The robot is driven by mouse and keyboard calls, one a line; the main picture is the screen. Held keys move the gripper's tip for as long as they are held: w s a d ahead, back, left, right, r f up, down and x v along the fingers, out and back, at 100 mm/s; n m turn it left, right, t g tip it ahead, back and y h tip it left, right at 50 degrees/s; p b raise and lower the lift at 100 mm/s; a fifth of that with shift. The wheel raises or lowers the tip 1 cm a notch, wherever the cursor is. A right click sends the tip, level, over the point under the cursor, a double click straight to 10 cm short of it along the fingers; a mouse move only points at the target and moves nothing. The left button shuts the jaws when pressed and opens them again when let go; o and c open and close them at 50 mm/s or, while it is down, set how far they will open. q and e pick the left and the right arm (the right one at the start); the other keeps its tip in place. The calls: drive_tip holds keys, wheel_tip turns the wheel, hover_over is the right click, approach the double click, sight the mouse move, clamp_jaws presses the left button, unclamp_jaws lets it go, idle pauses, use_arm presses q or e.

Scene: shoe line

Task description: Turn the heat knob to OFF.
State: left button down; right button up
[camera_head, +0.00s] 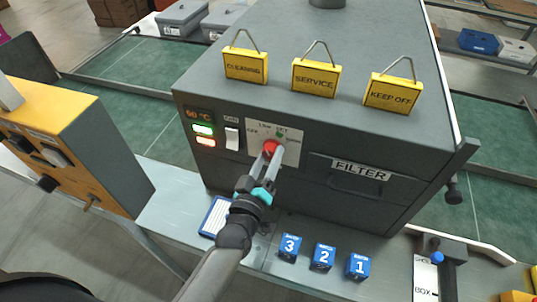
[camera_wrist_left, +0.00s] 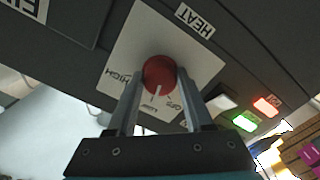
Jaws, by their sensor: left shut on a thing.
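The red heat knob (camera_head: 270,147) sits on a white plate (camera_head: 291,152) on the front of a dark grey machine. My left gripper (camera_head: 265,161) is shut around the knob. The left wrist view shows the knob (camera_wrist_left: 159,74) between the two fingers of the gripper (camera_wrist_left: 155,88). A white pointer line on the knob aims roughly at the LOW mark in that view. HIGH is printed on one side and a partly hidden mark, perhaps OFF, on the other. The HEAT label (camera_wrist_left: 195,20) is beside the plate. My right gripper is not in view.
Beside the knob are a white switch (camera_head: 232,138), a green lamp (camera_head: 203,130) and an orange lamp (camera_head: 205,141). Yellow signs (camera_head: 315,79) stand on the machine top. Blue numbered blocks (camera_head: 322,257) and a blue-edged card (camera_head: 215,217) lie on the front ledge.

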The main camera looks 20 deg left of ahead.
use_arm(q)
drive_tip(key=n, duration=0.3)
drive_tip(key=shift+n, duration=0.4)
drive_tip(key=shift+r+n, duration=0.1)
drive_tip(key=shift+n, duration=2.1)
drive_tip(key=shift+c, duration=1.4)
unclamp_jaws()
drive_tip(key=s+b, duration=0.1)
drive_tip(key=s, duration=1.4)
drive_tip(key=shift+a, duration=0.25)
drive_tip(key=shift+s, duration=0.1)
